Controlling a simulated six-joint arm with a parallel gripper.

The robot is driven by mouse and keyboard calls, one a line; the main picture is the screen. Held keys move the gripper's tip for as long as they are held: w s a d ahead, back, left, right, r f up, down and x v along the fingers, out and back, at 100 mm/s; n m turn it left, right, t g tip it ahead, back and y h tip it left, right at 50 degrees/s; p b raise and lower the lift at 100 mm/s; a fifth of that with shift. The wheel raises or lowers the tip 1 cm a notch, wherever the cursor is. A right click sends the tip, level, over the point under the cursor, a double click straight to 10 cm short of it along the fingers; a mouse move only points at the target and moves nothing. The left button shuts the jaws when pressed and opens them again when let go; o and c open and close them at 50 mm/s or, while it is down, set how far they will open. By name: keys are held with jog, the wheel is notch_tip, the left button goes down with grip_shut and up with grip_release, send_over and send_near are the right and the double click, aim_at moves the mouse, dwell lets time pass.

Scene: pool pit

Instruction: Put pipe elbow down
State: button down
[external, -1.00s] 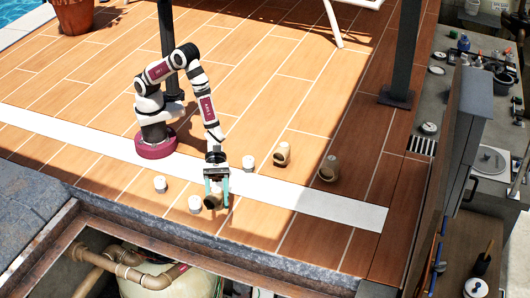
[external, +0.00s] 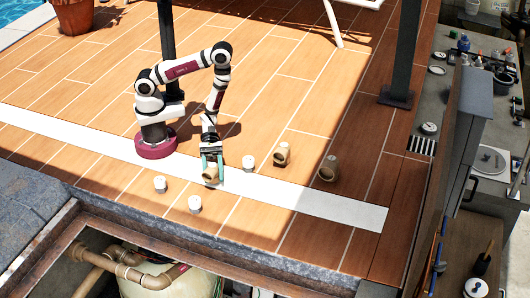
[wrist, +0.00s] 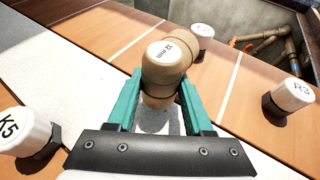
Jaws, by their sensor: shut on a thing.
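A tan pipe elbow (external: 210,172) is held between the teal fingers of my gripper (external: 212,166) in the external view, over the white strip. In the wrist view the elbow (wrist: 165,65) sits between both fingers (wrist: 157,95), with a "32 mm" mark on its end face. My gripper is shut on it. A shadow lies on the strip under the elbow; the exact gap to the floor is hard to tell. Two other tan elbows stand on the deck to the right, one at the middle (external: 282,155) and one farther right (external: 329,170).
White-capped posts stand around the gripper: left (external: 160,184), front (external: 195,204) and right (external: 249,163). The wrist view shows caps marked K5 (wrist: 25,130) and R3 (wrist: 292,94). An open pit (external: 120,265) lies beyond the deck's front edge. The strip's right part is clear.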

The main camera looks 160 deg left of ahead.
jog(key=shift+f, duration=0.9)
jog(key=shift+f, duration=0.1)
jog(key=shift+c, duration=1.5)
grip_release()
